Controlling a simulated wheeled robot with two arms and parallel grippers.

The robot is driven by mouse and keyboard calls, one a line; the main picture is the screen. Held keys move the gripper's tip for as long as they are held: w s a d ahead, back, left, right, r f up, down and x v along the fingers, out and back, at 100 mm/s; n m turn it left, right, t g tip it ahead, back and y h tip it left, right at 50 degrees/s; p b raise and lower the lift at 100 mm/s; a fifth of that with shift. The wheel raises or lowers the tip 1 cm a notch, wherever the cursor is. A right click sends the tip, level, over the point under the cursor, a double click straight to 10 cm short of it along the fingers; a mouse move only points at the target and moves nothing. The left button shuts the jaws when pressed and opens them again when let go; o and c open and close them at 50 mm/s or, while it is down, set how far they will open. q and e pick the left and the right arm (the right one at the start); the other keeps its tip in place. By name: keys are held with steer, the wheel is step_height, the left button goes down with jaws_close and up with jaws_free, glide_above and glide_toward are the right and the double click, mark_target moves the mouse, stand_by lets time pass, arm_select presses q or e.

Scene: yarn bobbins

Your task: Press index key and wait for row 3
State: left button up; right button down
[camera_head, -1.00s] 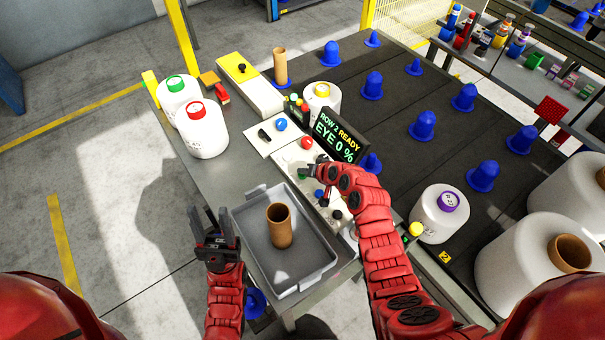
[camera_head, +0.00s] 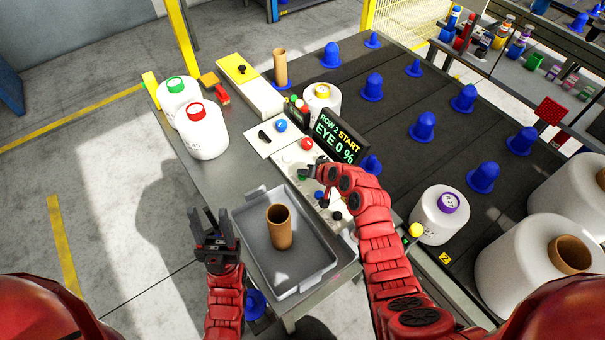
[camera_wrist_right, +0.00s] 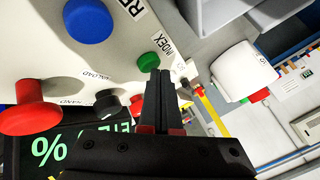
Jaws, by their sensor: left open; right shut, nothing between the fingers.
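The green index key (camera_wrist_right: 149,62), with the label INDEX beside it, is on the white control panel (camera_wrist_right: 130,25). My right gripper (camera_wrist_right: 167,74) is shut and empty, its tips right at the key's edge; I cannot tell whether the key is pressed in. In the head view my right gripper (camera_head: 308,172) is over the panel, partly hiding the keys. The black display (camera_head: 338,137) reads "ROW 2 START" and "EYE 0 %". My left gripper (camera_head: 213,222) is open and empty, left of the grey tray.
The grey tray (camera_head: 318,275) holds a brown tube (camera_head: 280,228). Red-capped (camera_head: 202,131) and green-capped (camera_head: 174,96) bobbins stand at the table's left. A red knob (camera_wrist_right: 30,117) and blue button (camera_wrist_right: 88,20) are near the key. Blue pegs (camera_head: 423,126) stand on the dark deck.

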mark_target(304, 178)
steer(key=shift+r, duration=0.55)
steer(key=shift+r+p, duration=1.75)
steer(key=shift+r, duration=0.8)
steer(key=shift+f, duration=0.1)
stand_by(2.1)
